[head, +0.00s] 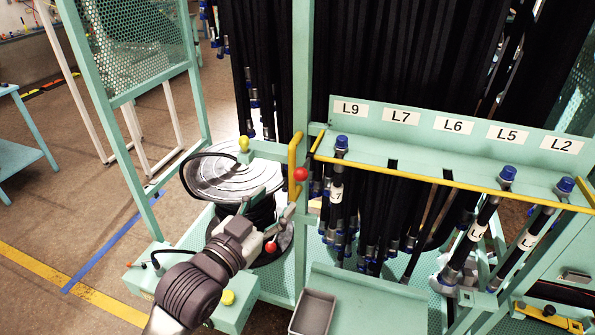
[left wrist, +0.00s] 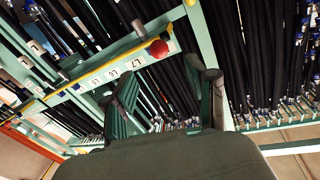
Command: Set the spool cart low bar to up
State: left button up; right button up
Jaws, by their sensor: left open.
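The spool cart is a green frame (head: 301,75) hung with black hoses. A yellow bar (head: 440,179) runs across the front of its labelled hose rack, in front of the hose tops. A red ball knob (head: 300,174) sits by the bar's left end, near a short upright yellow piece (head: 292,158). My left gripper (head: 286,214) is open and empty, below and slightly left of this knob and apart from it. In the left wrist view, the gripper's two fingers (left wrist: 168,92) are spread, with a red knob (left wrist: 158,49) beyond them. My right gripper is not in view.
A grey spool disc (head: 238,176) lies behind my left gripper. A second red knob (head: 271,247) is just below it. Capped hoses (head: 500,195) hang at the right of the rack. A grey bin (head: 312,312) stands below. Open floor (head: 70,215) lies at left.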

aim_at(297, 178)
pick_arm(q)
jog(key=p+x, duration=0.2)
jog(key=x, duration=0.8)
jog(key=shift+w+d+p, duration=0.15)
jog(key=shift+d+p, duration=0.05)
jog(key=shift+p, duration=0.2)
grip_shut()
